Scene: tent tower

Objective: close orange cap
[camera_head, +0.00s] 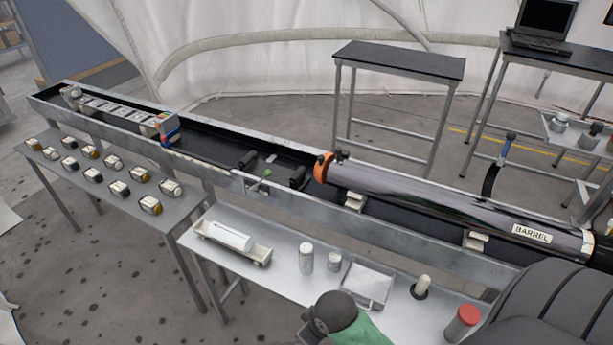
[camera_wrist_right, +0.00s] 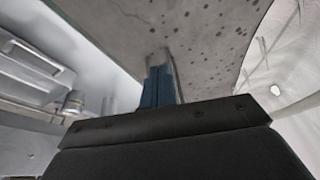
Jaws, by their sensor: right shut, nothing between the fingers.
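The orange cap (camera_head: 322,167) is at the left end of the long, shiny barrel (camera_head: 430,197) in the head view. It shows as an orange rim with small dark fittings on top. I cannot tell from this angle whether it stands open or closed. My right gripper (camera_wrist_right: 158,87) shows in the right wrist view as two blue fingers pressed together, with nothing between them. It points over the speckled grey floor, and the cap is not in that view. Neither gripper's fingers can be made out in the head view, and my left gripper is not in view.
The barrel lies in a long metal trough (camera_head: 215,158). A side table (camera_head: 190,210) holds several small jars. A front table (camera_head: 285,275) holds a white cylinder in a tray (camera_head: 232,240), bottles and a red-lidded jar (camera_head: 462,322). An empty dark-topped table (camera_head: 400,60) stands behind.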

